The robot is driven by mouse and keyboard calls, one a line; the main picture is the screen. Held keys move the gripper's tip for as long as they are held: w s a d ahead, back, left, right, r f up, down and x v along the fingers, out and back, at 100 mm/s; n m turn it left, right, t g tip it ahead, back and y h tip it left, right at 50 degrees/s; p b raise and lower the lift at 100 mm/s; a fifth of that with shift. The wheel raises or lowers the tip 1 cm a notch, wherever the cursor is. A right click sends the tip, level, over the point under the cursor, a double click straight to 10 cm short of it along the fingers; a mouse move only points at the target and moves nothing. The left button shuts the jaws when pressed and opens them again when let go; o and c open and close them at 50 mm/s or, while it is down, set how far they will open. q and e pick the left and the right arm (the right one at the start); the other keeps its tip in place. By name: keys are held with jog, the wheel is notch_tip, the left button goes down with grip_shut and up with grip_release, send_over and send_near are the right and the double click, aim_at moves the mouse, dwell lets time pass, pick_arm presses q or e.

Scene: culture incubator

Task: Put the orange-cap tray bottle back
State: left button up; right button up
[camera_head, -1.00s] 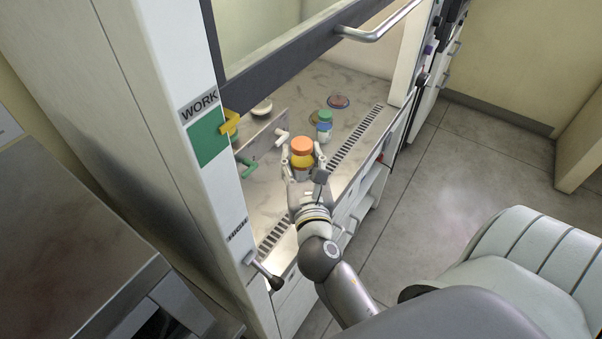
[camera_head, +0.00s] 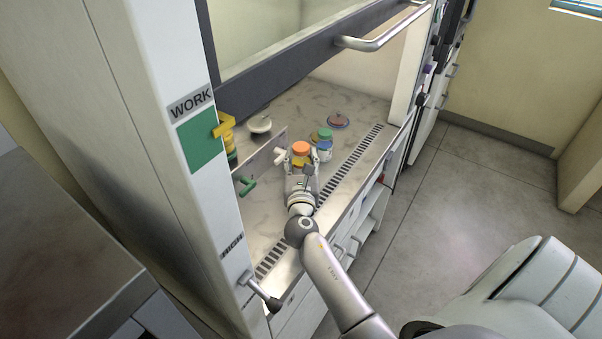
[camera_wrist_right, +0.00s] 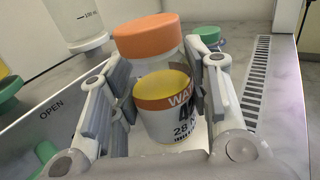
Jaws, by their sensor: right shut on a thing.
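The orange-cap bottle (camera_head: 301,148) is inside the open cabinet, over its marbled work surface (camera_head: 262,205). It has a clear upper body, a yellow part and a white label starting "WA". My right gripper (camera_head: 301,178) is shut on it, with the fingers on both sides. In the right wrist view the bottle (camera_wrist_right: 150,40) is between the fingers of my right gripper (camera_wrist_right: 165,115), cap upward. Its base is hidden, so I cannot tell whether it touches the surface. My left gripper is not in view.
A green-capped bottle (camera_head: 324,146) stands close behind on the right. A reddish dish (camera_head: 338,121) and white dish (camera_head: 260,123) lie farther back. The raised sash (camera_head: 300,57) hangs above.

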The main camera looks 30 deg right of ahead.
jog(key=shift+w+d+f+b, duration=0.15)
jog(key=shift+w+d+f, duration=0.1)
jog(key=shift+w+f, duration=0.2)
jog(key=shift+w+d+f+b, duration=0.15)
jog(key=shift+w+d+f, duration=0.15)
jog(key=shift+f, duration=0.25)
jog(key=shift+w+f+b, duration=0.1)
jog(key=shift+f+b, duration=0.4)
jog(key=shift+f, duration=1.1)
jog(key=shift+f, duration=0.15)
jog(key=o, duration=0.9)
